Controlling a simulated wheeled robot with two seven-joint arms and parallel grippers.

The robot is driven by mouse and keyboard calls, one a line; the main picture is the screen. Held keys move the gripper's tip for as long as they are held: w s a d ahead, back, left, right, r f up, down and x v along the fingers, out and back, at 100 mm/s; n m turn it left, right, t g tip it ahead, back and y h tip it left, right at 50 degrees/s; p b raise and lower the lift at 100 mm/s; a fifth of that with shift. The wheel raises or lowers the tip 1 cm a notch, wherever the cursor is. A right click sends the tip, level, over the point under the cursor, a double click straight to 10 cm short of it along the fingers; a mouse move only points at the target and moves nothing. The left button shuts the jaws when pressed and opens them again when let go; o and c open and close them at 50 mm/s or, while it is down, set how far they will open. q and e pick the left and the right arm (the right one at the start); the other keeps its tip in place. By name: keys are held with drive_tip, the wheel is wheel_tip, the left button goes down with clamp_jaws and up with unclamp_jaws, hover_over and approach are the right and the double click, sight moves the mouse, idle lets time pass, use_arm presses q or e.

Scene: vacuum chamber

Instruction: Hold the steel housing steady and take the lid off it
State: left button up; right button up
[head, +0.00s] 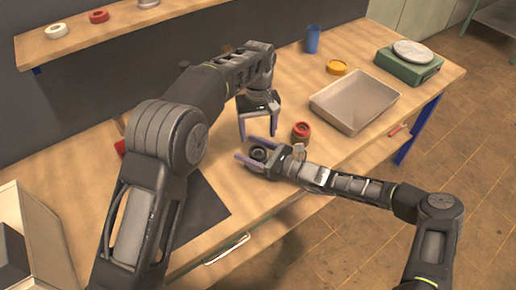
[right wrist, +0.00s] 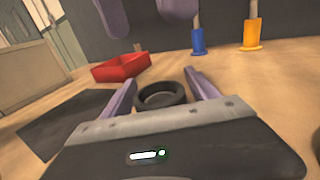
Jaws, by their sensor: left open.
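The housing is a small dark, round, upright part (head: 259,154) on the bench; in the right wrist view its raised rim (right wrist: 160,97) shows as a dark ring. I cannot make out a seam between lid and body. My right gripper (head: 244,147) lies low, with one finger on each side of the housing; whether the fingers touch it I cannot tell. My left gripper (head: 257,134) is open and empty, pointing down behind and above the housing. Its two fingers also show at the top of the right wrist view (right wrist: 145,20), apart from the housing.
A red-topped jar (head: 301,131) stands close to the right of the grippers. A grey tray (head: 388,98), an orange part (head: 336,67), a blue cup (head: 312,40) and a green scale (head: 410,67) are farther right. A dark mat (head: 205,214) and red bin (right wrist: 122,67) lie left.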

sight(266, 156)
drive_tip(key=shift+o, duration=0.9)
drive_tip(key=shift+d, duration=0.1)
drive_tip(key=shift+s+d, duration=0.15)
drive_tip(key=shift+d, duration=0.2)
drive_tip(key=b+v, duration=0.1)
drive_tip(key=v, duration=0.5)
drive_tip(key=shift+b, duration=0.4)
drive_tip(key=shift+s+d, duration=0.3)
drive_tip(key=shift+d, duration=0.1)
